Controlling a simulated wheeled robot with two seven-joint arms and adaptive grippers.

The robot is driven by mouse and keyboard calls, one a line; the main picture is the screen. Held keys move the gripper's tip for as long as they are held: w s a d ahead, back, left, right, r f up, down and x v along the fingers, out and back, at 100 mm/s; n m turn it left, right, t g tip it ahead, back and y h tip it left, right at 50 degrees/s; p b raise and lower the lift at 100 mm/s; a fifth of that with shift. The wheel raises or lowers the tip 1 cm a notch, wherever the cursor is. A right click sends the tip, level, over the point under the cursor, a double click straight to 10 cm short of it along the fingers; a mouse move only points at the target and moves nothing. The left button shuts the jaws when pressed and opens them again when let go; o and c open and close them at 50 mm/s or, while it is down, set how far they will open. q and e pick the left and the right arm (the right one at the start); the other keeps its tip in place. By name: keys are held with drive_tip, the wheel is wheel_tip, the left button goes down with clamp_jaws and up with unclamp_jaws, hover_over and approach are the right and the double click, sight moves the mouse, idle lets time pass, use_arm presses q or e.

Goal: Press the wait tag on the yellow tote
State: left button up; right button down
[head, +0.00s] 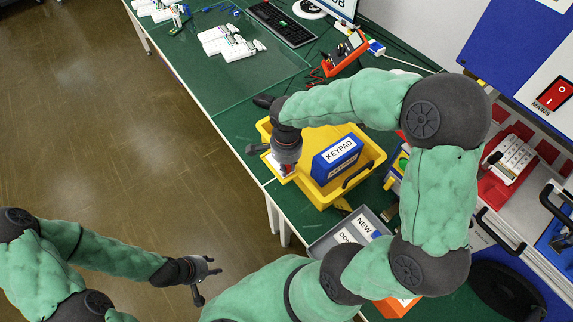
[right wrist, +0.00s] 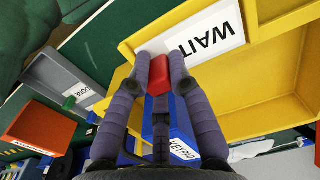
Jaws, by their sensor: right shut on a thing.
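The yellow tote (head: 322,199) stands on the green bench and holds a blue box labelled KEYPAD (head: 337,156). The tote also fills the right of the right wrist view (right wrist: 258,78). A white WAIT tag (right wrist: 207,38) lies on its edge. My right gripper (head: 284,166) points down at the tote's left end. Its fingers are shut on a small red piece (right wrist: 159,74) right beside the tag; I cannot tell whether the piece is part of the tag. The fingertips partly cover the tag's edge. My left gripper (head: 203,281) is open and empty over the floor.
A grey tray (head: 330,240) labelled NEW and DONE stands in front of the tote. An orange bin (head: 398,306) is nearer me. The panel with a red MAINS switch (head: 556,94) is at right. A keyboard (head: 282,23) and white parts lie at the back.

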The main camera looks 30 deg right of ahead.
drive_tip(key=c, duration=1.1)
unclamp_jaws()
drive_tip(key=shift+o, duration=0.2)
wheel_tip(320, 180, up, 12)
